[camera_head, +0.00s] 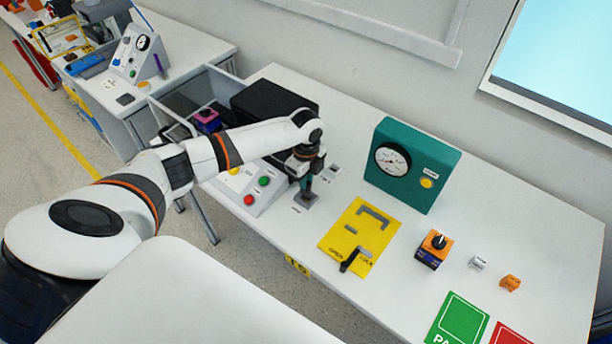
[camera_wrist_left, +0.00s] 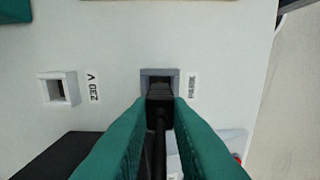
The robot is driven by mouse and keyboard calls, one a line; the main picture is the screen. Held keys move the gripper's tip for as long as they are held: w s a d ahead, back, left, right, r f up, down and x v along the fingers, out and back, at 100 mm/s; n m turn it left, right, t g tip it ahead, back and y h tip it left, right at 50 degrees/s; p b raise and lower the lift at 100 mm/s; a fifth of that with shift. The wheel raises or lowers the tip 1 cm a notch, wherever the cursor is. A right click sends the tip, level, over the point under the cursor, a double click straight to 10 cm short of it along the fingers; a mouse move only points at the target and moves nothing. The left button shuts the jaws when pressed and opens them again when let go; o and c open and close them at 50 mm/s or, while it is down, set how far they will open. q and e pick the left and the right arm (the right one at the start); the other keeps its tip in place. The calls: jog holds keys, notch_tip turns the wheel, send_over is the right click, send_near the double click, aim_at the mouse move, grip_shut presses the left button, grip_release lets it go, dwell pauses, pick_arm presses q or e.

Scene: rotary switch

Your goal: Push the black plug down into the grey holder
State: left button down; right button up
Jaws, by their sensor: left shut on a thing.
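My left gripper (camera_head: 306,184) points down at the table and is shut on the black plug. Its teal fingers grip the black plug (camera_wrist_left: 159,92) from both sides in the left wrist view. The plug's front end overlaps the opening of a grey square holder (camera_wrist_left: 146,73), which has a small printed label beside it. I cannot tell how deep the plug sits. This holder (camera_head: 306,203) also shows under the gripper in the head view. A second grey holder (camera_wrist_left: 73,87), labelled 230 V, is empty, to the left in the wrist view. My right gripper is not in view.
A control box with red and green buttons (camera_head: 256,192) stands close to the left of the gripper. A black case (camera_head: 275,98) is behind it. A yellow plate (camera_head: 345,235), a teal gauge box (camera_head: 440,185) and an orange-topped switch (camera_head: 433,250) stand to the right.

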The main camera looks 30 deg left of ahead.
pick_arm(q)
jog(key=shift+p, duration=0.75)
dwell(1.2)
jog(key=shift+f+b, duration=0.95)
jog(key=shift+f, duration=0.7)
jog(key=c, duration=1.3)
grip_release()
jog(key=shift+o, duration=0.2)
notch_tip(320, 180, up, 12)
jog(key=shift+r+b, duration=0.1)
jog(key=shift+b, duration=0.65)
